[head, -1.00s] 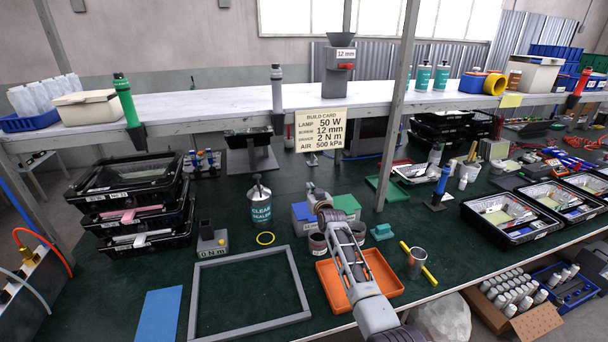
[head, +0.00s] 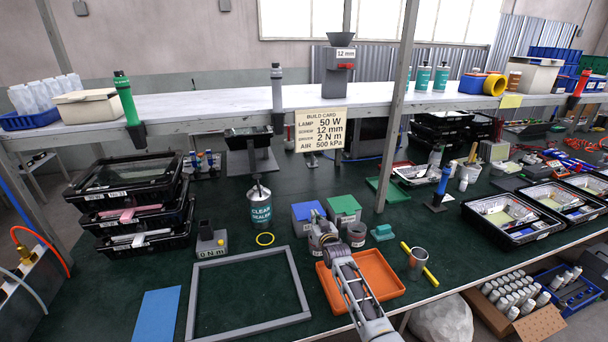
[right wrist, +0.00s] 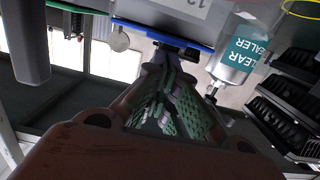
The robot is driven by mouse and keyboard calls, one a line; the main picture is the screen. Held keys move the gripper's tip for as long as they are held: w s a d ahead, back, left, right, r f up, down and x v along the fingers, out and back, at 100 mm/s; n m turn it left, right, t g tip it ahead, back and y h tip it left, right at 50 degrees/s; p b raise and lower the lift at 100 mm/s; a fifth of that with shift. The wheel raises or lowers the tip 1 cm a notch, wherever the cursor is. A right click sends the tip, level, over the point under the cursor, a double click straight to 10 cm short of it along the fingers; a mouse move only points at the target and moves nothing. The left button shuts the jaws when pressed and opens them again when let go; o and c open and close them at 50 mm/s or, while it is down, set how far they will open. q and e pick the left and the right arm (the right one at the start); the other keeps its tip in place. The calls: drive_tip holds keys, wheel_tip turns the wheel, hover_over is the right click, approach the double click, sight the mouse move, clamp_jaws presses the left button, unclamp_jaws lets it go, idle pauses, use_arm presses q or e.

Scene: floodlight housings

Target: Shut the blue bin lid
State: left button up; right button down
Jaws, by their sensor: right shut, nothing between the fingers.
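The blue bin (head: 302,228) stands on the green bench top, left of the green-lidded bin (head: 343,208). Its blue lid (head: 306,210) looks flat across the top, though my gripper covers its right front part. My right gripper (head: 319,224) is at the bin's front right corner, shut with nothing in it. In the right wrist view a blue lid edge (right wrist: 160,35) lies along a pale labelled bin wall (right wrist: 190,8). The fingertips (right wrist: 177,52) are close to that edge; I cannot tell whether they touch. My left gripper is not in view.
A clear sealer can (head: 261,212) stands left of the bin. A grey frame (head: 196,300) lies at front left. A post (head: 396,110) rises behind.

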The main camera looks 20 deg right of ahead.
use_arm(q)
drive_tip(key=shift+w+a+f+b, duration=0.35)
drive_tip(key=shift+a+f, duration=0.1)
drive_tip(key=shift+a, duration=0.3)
use_arm(e)
drive_tip(key=f, duration=0.3)
drive_tip(key=shift+s, duration=0.25)
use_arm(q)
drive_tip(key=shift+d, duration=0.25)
use_arm(e)
drive_tip(key=shift+r, duration=0.1)
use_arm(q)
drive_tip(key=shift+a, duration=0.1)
use_arm(e)
drive_tip(key=s+r, duration=0.1)
drive_tip(key=s, duration=1.1)
drive_tip(key=shift+a, duration=0.35)
